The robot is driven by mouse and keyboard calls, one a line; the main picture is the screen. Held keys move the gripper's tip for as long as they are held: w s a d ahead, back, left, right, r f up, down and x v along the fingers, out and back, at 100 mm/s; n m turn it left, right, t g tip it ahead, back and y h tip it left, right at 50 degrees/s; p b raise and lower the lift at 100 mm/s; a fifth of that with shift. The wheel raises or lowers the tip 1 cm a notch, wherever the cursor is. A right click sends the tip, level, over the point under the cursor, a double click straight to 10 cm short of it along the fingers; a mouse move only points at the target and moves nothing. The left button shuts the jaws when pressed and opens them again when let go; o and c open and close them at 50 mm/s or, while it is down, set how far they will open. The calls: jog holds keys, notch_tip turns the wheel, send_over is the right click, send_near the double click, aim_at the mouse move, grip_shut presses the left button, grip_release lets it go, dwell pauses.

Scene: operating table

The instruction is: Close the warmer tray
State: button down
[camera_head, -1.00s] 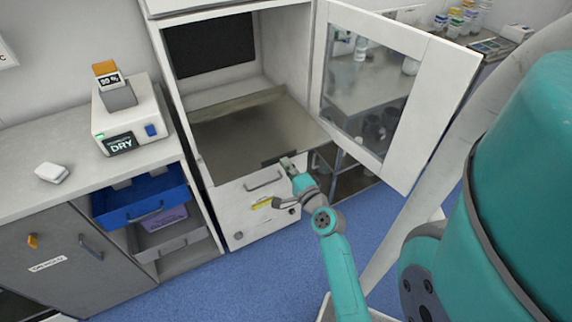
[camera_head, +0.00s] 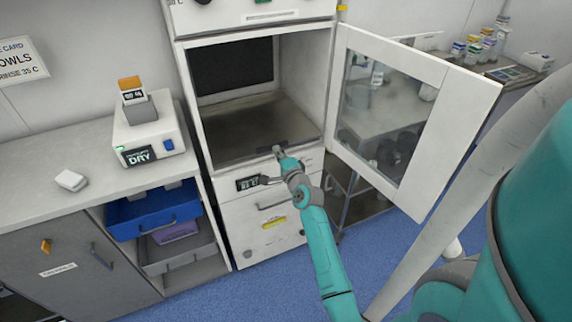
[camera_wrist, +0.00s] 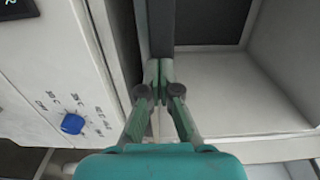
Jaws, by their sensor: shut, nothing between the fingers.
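The warmer tray (camera_head: 245,128) is a flat grey-brown metal surface low inside the white cabinet's open compartment. Its front edge lies about at the opening, above the panel with the small display. I cannot tell whether it is exactly flush. A dark strip (camera_head: 268,149) marks its front edge. My gripper (camera_head: 278,151) is shut and empty, with its fingertips at or very near that strip; the arm hides part of the front. In the wrist view my gripper (camera_wrist: 158,70) shows its fingertips together at the end of a dark strip; contact is unclear.
The glazed cabinet door (camera_head: 393,115) stands open to the right. Below the tray are the display (camera_head: 248,184) and a drawer handle (camera_head: 272,206). A blue knob (camera_wrist: 73,124) sits on the white panel beside my gripper. A blue drawer (camera_head: 150,212) sticks out at left.

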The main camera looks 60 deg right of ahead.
jog(key=x, duration=0.3)
jog(key=shift+w+r, duration=0.1)
jog(key=shift+w, duration=0.05)
jog(key=shift+r, duration=0.1)
